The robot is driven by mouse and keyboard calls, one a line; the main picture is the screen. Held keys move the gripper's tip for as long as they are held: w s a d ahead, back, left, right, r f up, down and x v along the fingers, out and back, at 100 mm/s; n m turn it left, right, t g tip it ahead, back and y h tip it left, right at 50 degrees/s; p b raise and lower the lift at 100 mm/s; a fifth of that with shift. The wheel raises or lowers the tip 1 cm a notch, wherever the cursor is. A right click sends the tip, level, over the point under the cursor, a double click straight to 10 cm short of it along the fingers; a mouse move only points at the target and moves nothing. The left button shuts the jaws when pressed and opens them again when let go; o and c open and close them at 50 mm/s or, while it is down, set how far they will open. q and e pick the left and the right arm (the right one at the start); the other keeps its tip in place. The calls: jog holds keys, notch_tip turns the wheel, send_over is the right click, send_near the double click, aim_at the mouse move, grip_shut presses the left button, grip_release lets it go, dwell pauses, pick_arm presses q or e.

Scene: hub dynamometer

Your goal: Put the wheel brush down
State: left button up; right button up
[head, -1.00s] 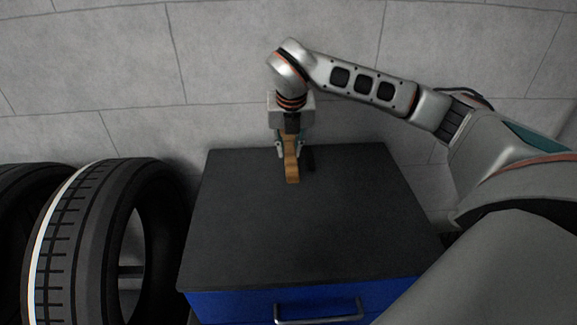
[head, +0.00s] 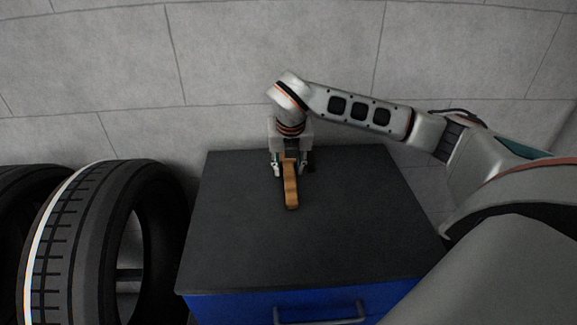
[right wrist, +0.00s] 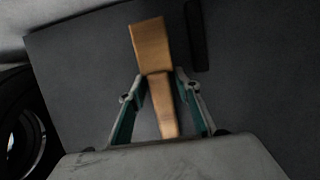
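The wheel brush (head: 291,188) shows as a brown wooden piece over the far part of a dark cabinet top (head: 300,240). My right gripper (head: 290,170) points down at it from above. In the right wrist view the brush (right wrist: 152,48) lies between the two fingers (right wrist: 160,76), which meet its sides where the wide part narrows. The gripper looks shut on it. I cannot tell whether the brush touches the cabinet top; its underside is hidden. My left gripper is not in view.
The cabinet has a blue front (head: 240,305) with a metal handle (head: 320,312). Large tyres (head: 85,245) stand at its left. A grey block wall (head: 280,50) is close behind. The top is clear in front and at the right.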

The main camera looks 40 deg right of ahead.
aim_at(290, 174)
jog(key=shift+r, duration=0.1)
jog(key=p+v, duration=0.1)
jog(key=v, duration=1.1)
dwell(0.5)
